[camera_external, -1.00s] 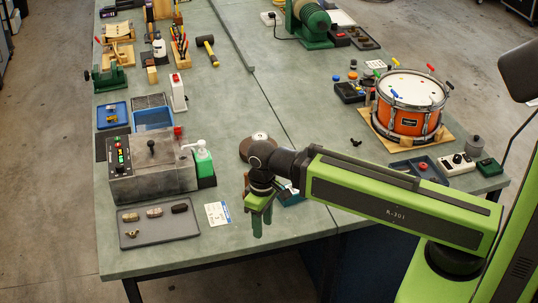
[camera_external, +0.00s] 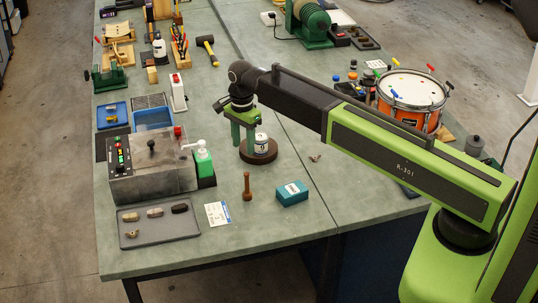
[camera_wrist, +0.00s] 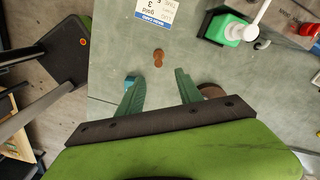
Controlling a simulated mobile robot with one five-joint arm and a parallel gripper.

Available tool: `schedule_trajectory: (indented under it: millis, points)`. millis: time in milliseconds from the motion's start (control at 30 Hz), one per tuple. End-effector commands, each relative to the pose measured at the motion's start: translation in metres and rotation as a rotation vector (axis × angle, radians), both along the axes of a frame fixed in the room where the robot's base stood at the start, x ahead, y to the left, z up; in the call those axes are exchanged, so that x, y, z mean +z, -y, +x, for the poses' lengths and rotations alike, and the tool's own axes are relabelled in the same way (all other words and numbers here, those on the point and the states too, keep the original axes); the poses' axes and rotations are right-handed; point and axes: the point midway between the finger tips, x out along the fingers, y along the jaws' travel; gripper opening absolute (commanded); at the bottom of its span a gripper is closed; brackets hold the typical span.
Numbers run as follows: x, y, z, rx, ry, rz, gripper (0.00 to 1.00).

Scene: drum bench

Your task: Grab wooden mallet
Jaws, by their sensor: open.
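A small brown wooden mallet (camera_external: 247,187) stands upright on the green bench, near its front edge. In the wrist view it shows from above as a small brown shape (camera_wrist: 158,57), ahead of the fingertips and roughly midway between them. My gripper (camera_external: 243,132) is raised over the bench, farther back than the mallet and clear of it. Its two green fingers point down, open and empty; the wrist view shows them apart (camera_wrist: 160,80). Another mallet with a dark head and yellow handle (camera_external: 207,50) lies at the back.
A teal box (camera_external: 292,194) sits right of the mallet. A white can (camera_external: 261,141) on a round brown base (camera_external: 262,158) is behind it, beside the fingers. A label card (camera_external: 217,213), grey tray (camera_external: 155,236) and control box (camera_external: 160,183) lie left. An orange drum (camera_external: 410,118) is at right.

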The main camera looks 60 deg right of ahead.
Motion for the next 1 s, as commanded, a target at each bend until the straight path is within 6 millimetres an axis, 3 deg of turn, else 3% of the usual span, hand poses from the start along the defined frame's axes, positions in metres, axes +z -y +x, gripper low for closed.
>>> schedule_trajectory:
  millis: [100, 267, 800, 1000]
  points:
    - [0.007, 0.014, -0.007, -0.020, 0.000, 0.000, 0.42]
    - [-0.001, 0.013, -0.007, -0.018, 0.000, 0.000, 0.42]
    - [-0.105, 0.012, -0.007, -0.016, 0.000, 0.000, 0.42]
    - [-0.120, 0.011, -0.007, -0.016, 0.000, 0.000, 0.42]
